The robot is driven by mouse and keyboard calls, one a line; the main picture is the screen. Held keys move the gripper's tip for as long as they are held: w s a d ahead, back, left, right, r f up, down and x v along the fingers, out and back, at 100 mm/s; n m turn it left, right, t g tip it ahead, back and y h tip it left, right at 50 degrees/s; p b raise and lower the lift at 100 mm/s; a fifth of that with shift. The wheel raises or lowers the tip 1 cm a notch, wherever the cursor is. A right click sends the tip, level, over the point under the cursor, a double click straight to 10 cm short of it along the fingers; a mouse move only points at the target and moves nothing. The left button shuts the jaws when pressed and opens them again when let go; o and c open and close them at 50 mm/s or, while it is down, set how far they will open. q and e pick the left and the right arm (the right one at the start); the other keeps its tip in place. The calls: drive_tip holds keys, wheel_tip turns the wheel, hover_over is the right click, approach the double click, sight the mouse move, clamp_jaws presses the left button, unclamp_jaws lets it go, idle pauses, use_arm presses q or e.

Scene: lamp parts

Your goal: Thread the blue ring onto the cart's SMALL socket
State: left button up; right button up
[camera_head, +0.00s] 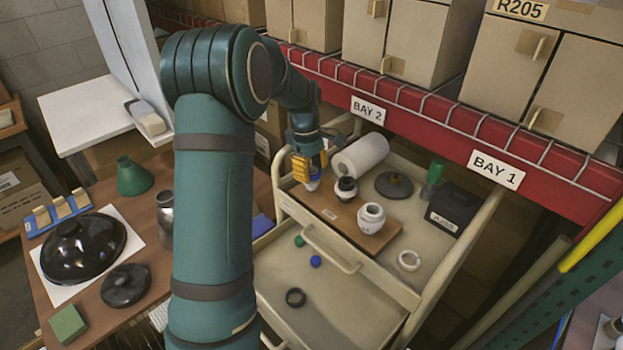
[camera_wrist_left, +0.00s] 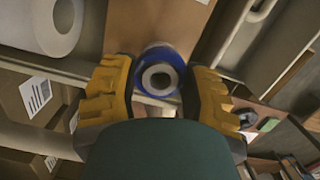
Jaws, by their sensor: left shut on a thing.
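My left gripper (camera_head: 311,172) reaches down to the wooden board (camera_head: 352,218) on the cart. Its yellow fingers (camera_wrist_left: 160,78) are shut on the blue ring (camera_wrist_left: 146,87), one on each side. In the wrist view the ring encircles a white socket (camera_wrist_left: 160,69) with a dark hole. In the head view the fingers partly hide the ring (camera_head: 312,187), and I cannot tell how low it sits. A white socket with a black ring (camera_head: 346,185) stands beside it, and a larger bare white socket (camera_head: 371,216) stands farther right. My right gripper is not in view.
A white roll (camera_head: 361,155) lies close behind the gripper and a dark disc (camera_head: 394,185) lies to its right. A white ring (camera_head: 409,260) and a black box (camera_head: 453,209) are on the cart's right side. The open drawer below holds a black ring (camera_head: 295,297) and two small balls.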

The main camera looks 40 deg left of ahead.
use_arm(q)
drive_tip(key=shift+f, duration=0.35)
idle(0.7)
drive_tip(key=shift+o, duration=0.8)
drive_tip(key=c, duration=0.7)
drive_tip(key=shift+s+f, duration=0.15)
drive_tip(key=shift+f, duration=0.1)
